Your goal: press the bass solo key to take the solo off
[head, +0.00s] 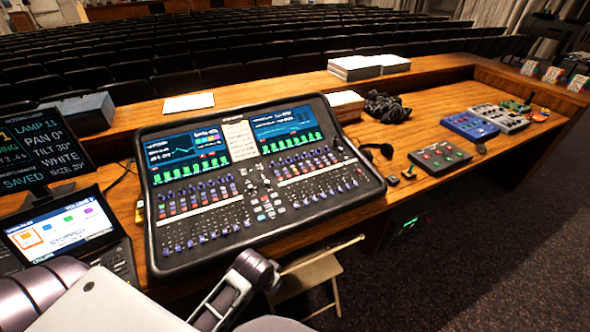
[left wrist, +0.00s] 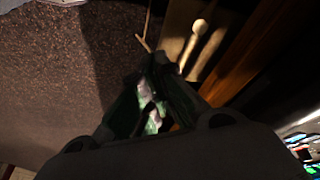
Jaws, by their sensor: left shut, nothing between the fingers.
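The mixing console (head: 255,175) sits on the wooden desk, with two lit screens, rows of small keys and several faders. The bass solo key is too small to tell apart from the other keys. My left gripper (left wrist: 152,78) shows in the left wrist view, its dark fingers shut with nothing between them. It is over the carpet and the desk's front side, apart from the console. A corner of the console's lit keys (left wrist: 302,148) shows at that view's lower right. Parts of my arm show at the bottom of the head view. My right gripper is not in view.
A small screen unit (head: 62,229) and a dark text display (head: 35,150) stand left of the console. A folding chair (head: 318,268) is below the desk's front edge. A gooseneck lamp (head: 378,148), a grey box (head: 439,157) and a blue box (head: 470,126) are to the right.

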